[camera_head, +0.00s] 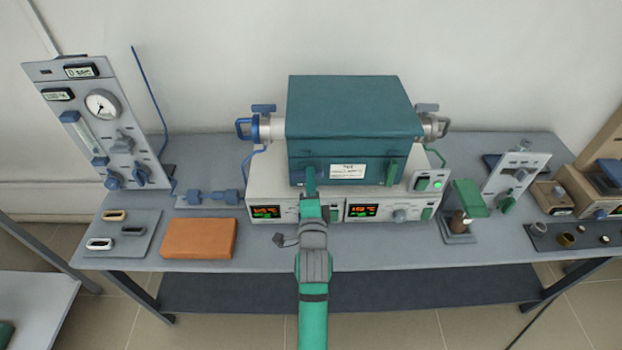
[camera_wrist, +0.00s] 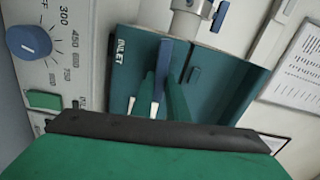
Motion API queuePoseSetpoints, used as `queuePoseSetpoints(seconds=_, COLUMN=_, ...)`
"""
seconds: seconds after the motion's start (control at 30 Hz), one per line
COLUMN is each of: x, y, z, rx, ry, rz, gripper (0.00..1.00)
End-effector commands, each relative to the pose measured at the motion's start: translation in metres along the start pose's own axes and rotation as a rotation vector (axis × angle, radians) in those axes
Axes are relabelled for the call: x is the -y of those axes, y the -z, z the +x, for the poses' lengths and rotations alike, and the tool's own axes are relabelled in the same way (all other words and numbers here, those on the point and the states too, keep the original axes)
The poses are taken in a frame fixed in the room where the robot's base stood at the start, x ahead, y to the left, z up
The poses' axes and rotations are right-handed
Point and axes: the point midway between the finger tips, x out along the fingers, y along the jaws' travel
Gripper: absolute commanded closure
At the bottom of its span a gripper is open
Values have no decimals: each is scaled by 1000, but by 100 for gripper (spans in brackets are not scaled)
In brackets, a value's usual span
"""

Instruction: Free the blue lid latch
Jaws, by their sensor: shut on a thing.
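The furnace has a dark teal lid box (camera_head: 350,140) above a pale base with two lit displays. The blue lid latch (camera_wrist: 166,55) is a slim upright bar on the teal front, seen in the wrist view. My gripper (camera_head: 311,182) reaches the left part of the furnace front. In the wrist view my gripper (camera_wrist: 163,88) has its two green fingers on either side of the latch's lower part, shut on it. The fingers partly hide the latch. A green latch (camera_head: 391,172) stands on the right of the same front, apart from my gripper.
An orange-brown block (camera_head: 199,238) and a grey plate with small boats lie left on the bench. A gauge panel (camera_head: 100,125) stands at the back left. A green-topped stand (camera_head: 466,200) is to the right. A blue tube fitting (camera_head: 262,128) sticks out left of the furnace.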

Motion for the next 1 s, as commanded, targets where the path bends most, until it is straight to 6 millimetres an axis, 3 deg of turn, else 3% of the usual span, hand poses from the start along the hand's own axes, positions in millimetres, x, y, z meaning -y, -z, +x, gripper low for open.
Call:
queuePoseSetpoints(seconds=0.3, x=-4, y=2, z=-1, rx=-4, ry=-4, rz=106, gripper=100)
queuePoseSetpoints(seconds=0.8, x=-4, y=3, z=-1, rx=-5, ry=-5, rz=124, gripper=100)
queuePoseSetpoints(seconds=0.83, x=-4, y=3, z=-1, rx=-5, ry=-5, rz=124, gripper=84)
queuePoseSetpoints(seconds=0.9, x=-4, y=2, z=-1, rx=-4, ry=-4, rz=124, gripper=67)
queuePoseSetpoints(seconds=1.0, x=-4, y=2, z=0, rx=-3, ry=-3, rz=123, gripper=67)
